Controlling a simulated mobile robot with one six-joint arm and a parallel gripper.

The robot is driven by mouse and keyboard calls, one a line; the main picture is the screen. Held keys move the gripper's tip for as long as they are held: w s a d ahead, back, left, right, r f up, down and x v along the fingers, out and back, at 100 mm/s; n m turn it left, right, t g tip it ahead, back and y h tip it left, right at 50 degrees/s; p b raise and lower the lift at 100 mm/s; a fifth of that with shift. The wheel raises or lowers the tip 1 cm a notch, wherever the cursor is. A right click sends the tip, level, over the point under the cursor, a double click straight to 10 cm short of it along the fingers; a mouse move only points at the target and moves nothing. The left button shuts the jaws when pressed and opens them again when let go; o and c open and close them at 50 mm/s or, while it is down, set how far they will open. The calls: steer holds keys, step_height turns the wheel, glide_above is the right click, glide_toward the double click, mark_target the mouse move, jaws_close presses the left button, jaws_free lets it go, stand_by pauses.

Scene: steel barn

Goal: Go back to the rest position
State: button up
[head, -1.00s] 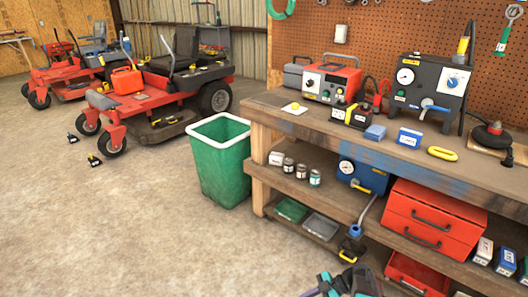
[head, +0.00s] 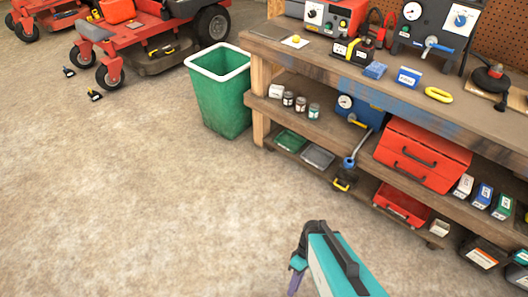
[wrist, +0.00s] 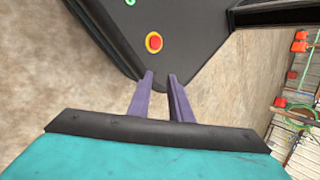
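My gripper shows at the bottom of the head view as a purple finger (head: 295,283) below my teal and black arm. In the wrist view my gripper (wrist: 160,77) has two purple fingers with a narrow gap between them and nothing in it. It hangs over bare concrete floor in the head view, left of the workbench (head: 352,80) and touching nothing that I can see. In the wrist view the fingers point toward a dark panel with a red button (wrist: 154,42), which looks like my own base.
A green bin (head: 222,95) stands at the bench's left end. A red toolbox (head: 420,155) and an open red drawer (head: 402,207) sit on the lower shelves. Red mowers (head: 150,45) stand at the back left.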

steer(key=shift+w+d+f+m+t+h, duration=0.1)
steer(key=shift+d+f+m+t+h, duration=0.25)
steer(key=shift+d+m, duration=0.95)
steer(key=shift+w+d+m+t+h, duration=0.1)
steer(key=shift+d+m+h, duration=0.5)
steer(key=shift+m, duration=1.35)
steer(key=shift+d+f+m+t+h, duration=0.25)
steer(key=shift+d+m+h, duration=0.2)
steer(key=shift+d+m, duration=0.85)
steer(key=shift+a+m, duration=0.3)
steer(key=shift+m, duration=0.05)
